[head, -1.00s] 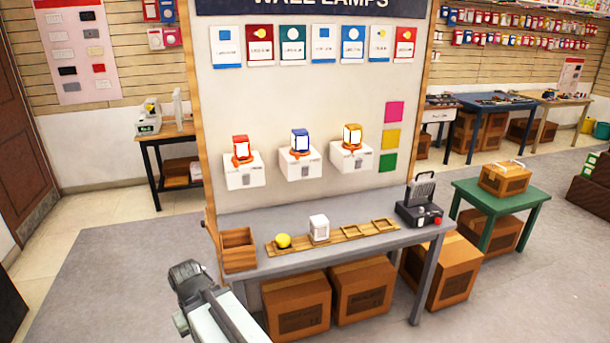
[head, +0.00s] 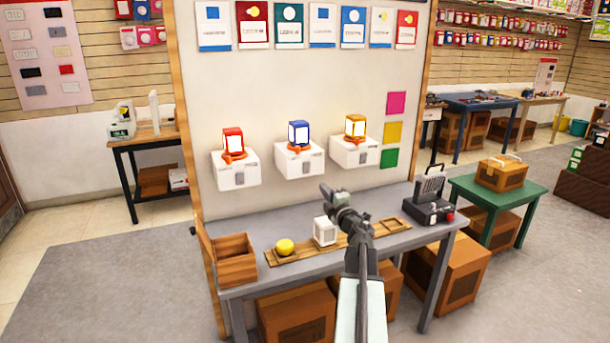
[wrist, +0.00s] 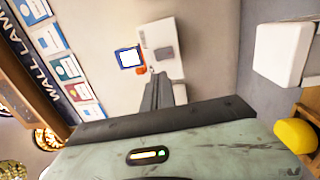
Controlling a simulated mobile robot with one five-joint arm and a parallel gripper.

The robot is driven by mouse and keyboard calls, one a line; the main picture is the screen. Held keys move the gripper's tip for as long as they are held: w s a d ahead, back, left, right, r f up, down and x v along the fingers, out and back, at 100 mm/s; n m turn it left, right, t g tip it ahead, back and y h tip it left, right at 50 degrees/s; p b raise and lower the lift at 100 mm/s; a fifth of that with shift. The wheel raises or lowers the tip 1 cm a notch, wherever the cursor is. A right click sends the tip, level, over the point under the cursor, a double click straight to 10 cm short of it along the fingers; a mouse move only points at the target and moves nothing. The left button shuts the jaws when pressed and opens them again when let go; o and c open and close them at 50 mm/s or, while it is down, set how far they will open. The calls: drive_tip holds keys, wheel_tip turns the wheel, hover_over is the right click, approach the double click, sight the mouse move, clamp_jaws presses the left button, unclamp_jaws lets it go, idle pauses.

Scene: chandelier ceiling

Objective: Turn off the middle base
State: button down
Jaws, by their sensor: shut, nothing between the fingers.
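The middle base (head: 287,165) is a white box on the panel, with a small grey switch plate (head: 316,163) on its front. A lit blue-framed lamp (head: 299,133) stands on it over an orange ring. In the wrist view the picture is turned sideways; a white base (wrist: 174,33) with a grey plate (wrist: 165,53) shows just beyond my fingers, beside a blue-framed lamp (wrist: 129,58). My gripper (wrist: 159,77) is shut and empty. In the head view my gripper (head: 327,190) is below and right of the middle base. Contact cannot be told.
Similar bases with a red lamp (head: 232,141) and a yellow lamp (head: 355,127) flank the middle one. On the grey table (head: 290,222) below are a wooden box (head: 235,262), a yellow ball (head: 285,247), a white block (head: 325,231) and a black device (head: 428,207).

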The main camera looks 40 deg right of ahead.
sight(306, 165)
drive_tip(key=shift+w+a, duration=0.1)
drive_tip(key=p+x, duration=0.1)
drive_tip(key=x, duration=1.3)
drive_tip(key=shift+r+p, duration=0.1)
drive_tip(key=shift+p, duration=0.3)
drive_tip(key=shift+w+r, duration=0.15)
drive_tip(key=shift+w, duration=0.05)
drive_tip(key=shift+s, duration=0.1)
drive_tip(key=shift+s+a, duration=0.2)
drive_tip(key=r+p+v, duration=0.2)
drive_tip(key=r+v, duration=0.1)
drive_tip(key=v, duration=1)
drive_tip(key=shift+s, duration=0.35)
